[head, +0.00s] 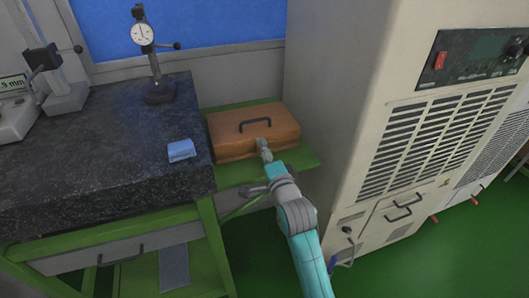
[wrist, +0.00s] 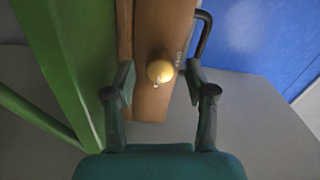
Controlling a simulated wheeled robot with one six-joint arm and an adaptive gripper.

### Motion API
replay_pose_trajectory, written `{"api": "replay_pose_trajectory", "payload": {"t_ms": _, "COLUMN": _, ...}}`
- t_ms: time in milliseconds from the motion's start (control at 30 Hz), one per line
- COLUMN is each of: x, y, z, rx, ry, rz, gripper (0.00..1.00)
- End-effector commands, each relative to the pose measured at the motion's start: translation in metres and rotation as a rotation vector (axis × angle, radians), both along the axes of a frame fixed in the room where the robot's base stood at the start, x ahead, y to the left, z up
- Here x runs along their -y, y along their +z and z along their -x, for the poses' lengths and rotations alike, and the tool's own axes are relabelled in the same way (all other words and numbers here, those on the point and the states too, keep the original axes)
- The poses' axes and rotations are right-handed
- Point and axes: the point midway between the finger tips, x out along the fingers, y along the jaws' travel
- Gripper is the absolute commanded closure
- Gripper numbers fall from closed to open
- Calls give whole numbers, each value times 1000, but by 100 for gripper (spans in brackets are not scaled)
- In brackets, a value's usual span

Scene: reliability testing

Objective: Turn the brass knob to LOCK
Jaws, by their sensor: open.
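The brass knob (wrist: 160,71) is on the front face of a brown wooden case (head: 231,144). In the wrist view it is round and golden, with small lettering beside it that is too small to read. A pale mark shows at its lower edge. My gripper (wrist: 158,82) is open, with one finger on each side of the knob and visible gaps between. In the head view my gripper (head: 264,150) is at the case's front, and it hides the knob there. I cannot tell the knob's setting.
The case, with a dark handle (head: 255,125), rests on a green shelf (head: 305,161). A dark granite table (head: 100,150) with a blue block (head: 181,150) and a dial gauge stand (head: 158,90) is at left. A large beige cabinet (head: 340,90) stands close at right.

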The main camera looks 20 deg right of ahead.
Motion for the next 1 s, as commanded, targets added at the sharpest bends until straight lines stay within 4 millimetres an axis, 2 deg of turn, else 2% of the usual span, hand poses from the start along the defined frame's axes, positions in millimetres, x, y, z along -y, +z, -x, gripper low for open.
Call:
{"api": "replay_pose_trajectory", "payload": {"t_ms": 167, "x": 0, "y": -1, "z": 19, "rx": -1, "ry": 0, "rz": 0, "gripper": 44}}
{"api": "replay_pose_trajectory", "payload": {"t_ms": 600, "x": 0, "y": -1, "z": 97, "rx": -2, "ry": 0, "rz": 0, "gripper": 44}}
{"api": "replay_pose_trajectory", "payload": {"t_ms": 800, "x": 0, "y": -1, "z": 114, "rx": -1, "ry": 0, "rz": 0, "gripper": 44}}
{"api": "replay_pose_trajectory", "payload": {"t_ms": 1000, "x": 0, "y": -1, "z": 119, "rx": -1, "ry": 0, "rz": 0, "gripper": 44}}
